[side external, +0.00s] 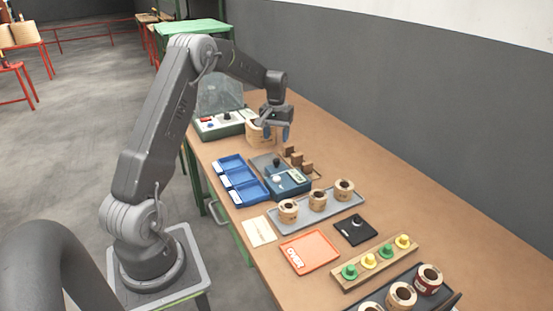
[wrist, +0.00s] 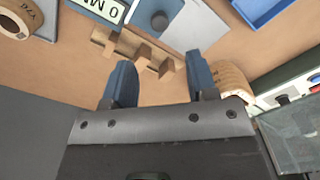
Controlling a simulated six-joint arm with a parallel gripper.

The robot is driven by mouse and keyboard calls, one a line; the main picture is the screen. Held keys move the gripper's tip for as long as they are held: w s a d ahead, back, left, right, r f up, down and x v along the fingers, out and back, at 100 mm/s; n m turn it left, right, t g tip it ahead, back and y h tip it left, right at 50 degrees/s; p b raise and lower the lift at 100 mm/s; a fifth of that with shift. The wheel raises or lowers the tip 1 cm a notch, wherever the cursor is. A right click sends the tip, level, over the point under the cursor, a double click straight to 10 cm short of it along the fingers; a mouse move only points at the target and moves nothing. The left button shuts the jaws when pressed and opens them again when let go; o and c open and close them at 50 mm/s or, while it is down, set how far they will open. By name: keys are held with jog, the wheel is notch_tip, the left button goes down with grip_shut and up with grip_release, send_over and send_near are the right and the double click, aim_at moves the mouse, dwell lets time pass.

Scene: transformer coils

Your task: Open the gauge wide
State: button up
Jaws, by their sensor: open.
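A blue instrument box (side external: 288,183) with a light knob and a small display stands mid-table in the side view; it looks like the gauge, but I cannot tell for sure. Its display (wrist: 104,9) shows at the top of the wrist view, cut by the edge. Beside it lies a grey plate (side external: 263,161) with a dark knob (wrist: 160,20). My gripper (side external: 277,134) is open and empty, above the table beyond the box. In the wrist view its blue fingers (wrist: 159,60) are spread, pointing towards a wooden rack (wrist: 104,40) with upright blocks, apart from the box.
A wooden coil (wrist: 232,82) stands close to the right finger. A tester (side external: 220,124) with a clear shield stands behind. Blue trays (side external: 240,182) lie left of the box; a grey tray (side external: 329,207) of coils lies in front.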

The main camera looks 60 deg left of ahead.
aim_at(277, 160)
notch_tip(277, 160, down, 9)
jog(key=shift+f, duration=0.2)
dwell(0.3)
grip_shut()
dwell(0.4)
